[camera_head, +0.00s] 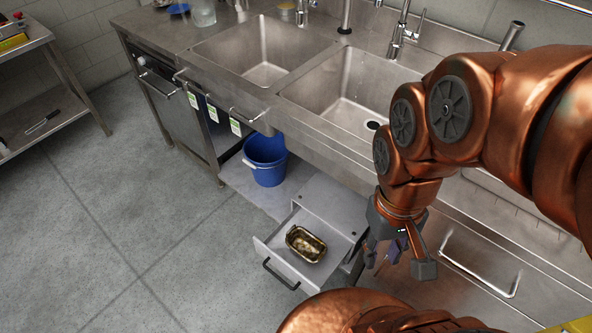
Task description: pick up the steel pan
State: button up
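A small rectangular pan with a shiny, brownish-gold look (305,244) lies in an open drawer (283,261) below the sink counter. It is the only pan I can make out, and its metal looks brassy rather than plain steel. My gripper (399,262) hangs to the right of the drawer, pointing down, apart from the pan. Its dark fingers are spread, and nothing shows held between them. A small purple part shows between the fingers; I cannot tell what it is.
A blue bucket (266,159) stands on the low shelf behind the drawer. The steel double sink (345,92) is above. A bar handle (478,264) sticks out at the right. A metal shelf unit (38,101) stands far left. The grey floor (130,230) at left is clear.

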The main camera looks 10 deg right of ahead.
aim_at(308, 245)
jog(key=k, duration=1.2)
jog(key=u, duration=1.05)
jog(key=i, duration=1.2)
jog(key=z, duration=0.2)
